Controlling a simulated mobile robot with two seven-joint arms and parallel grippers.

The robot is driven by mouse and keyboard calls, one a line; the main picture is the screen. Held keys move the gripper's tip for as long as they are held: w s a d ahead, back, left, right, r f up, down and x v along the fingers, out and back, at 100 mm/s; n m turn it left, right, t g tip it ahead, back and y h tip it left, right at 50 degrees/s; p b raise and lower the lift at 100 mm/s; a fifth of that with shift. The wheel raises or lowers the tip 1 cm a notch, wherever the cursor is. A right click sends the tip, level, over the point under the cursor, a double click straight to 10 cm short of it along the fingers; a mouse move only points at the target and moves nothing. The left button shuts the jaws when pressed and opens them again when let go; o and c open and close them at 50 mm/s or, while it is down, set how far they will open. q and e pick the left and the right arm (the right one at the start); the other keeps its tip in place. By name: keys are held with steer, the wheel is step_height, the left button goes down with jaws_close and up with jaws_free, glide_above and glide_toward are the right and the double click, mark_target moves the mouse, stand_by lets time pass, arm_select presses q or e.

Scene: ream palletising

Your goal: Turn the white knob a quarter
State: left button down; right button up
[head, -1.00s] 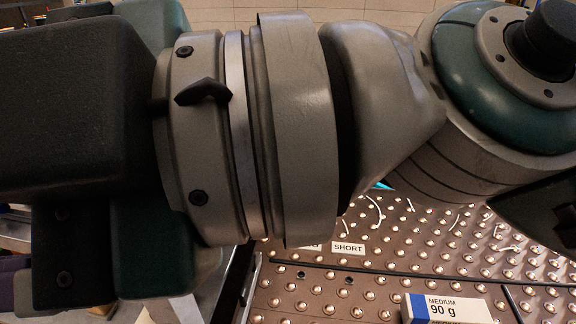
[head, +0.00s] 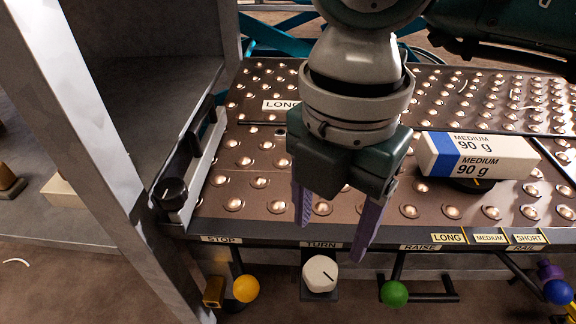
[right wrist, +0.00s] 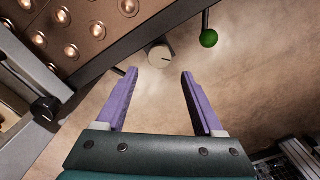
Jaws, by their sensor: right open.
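The white knob (head: 320,274) sits under the TURN label on the table's front edge, with a dark pointer line on its face slanting to the lower right. It also shows in the right wrist view (right wrist: 160,56), beyond and between the fingertips. My right gripper (head: 333,228) is open and empty, its purple fingers pointing down above the knob and apart from it. In the right wrist view the gripper (right wrist: 154,72) has a wide gap between its fingers. My left gripper is not in view.
A yellow ball (head: 246,289) is left of the knob and a green ball (head: 394,293) right of it. A ream marked MEDIUM 90 g (head: 478,157) lies on the ball-studded table (head: 262,205). A grey post (head: 112,130) stands at left; a black dial (head: 170,193) is beside it.

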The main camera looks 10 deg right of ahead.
mark_target(321, 270)
step_height(321, 270, down, 8)
steer(key=b, duration=0.5)
steer(key=shift+f, duration=0.25)
steer(key=shift+c, duration=0.9)
steer(key=shift+r, duration=0.1)
steer(key=c, duration=0.9)
